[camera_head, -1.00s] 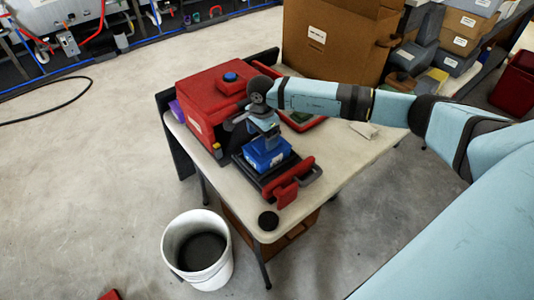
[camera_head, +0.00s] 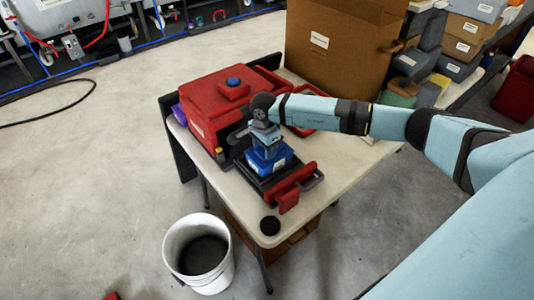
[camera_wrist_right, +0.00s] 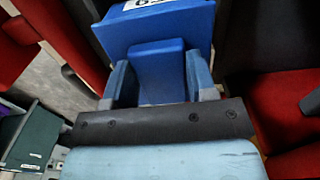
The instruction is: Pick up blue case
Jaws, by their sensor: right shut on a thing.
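The blue case (camera_head: 268,160) is a small blue box with a white label. It sits on the dark tray part of a red machine on the table. My right gripper (camera_head: 266,141) points down onto its top, shut on it. In the right wrist view the two light blue fingers (camera_wrist_right: 162,82) are on either side of a raised blue block on the blue case (camera_wrist_right: 170,28). The underside of the case is hidden, so I cannot tell if it touches the tray. My left gripper is not in view.
The red machine (camera_head: 217,97) stands just behind and left of the case, with a red handle (camera_head: 290,186) in front. A white bucket (camera_head: 199,252) stands on the floor. A large cardboard box (camera_head: 335,45) is behind. The table (camera_head: 340,165) is bare at right.

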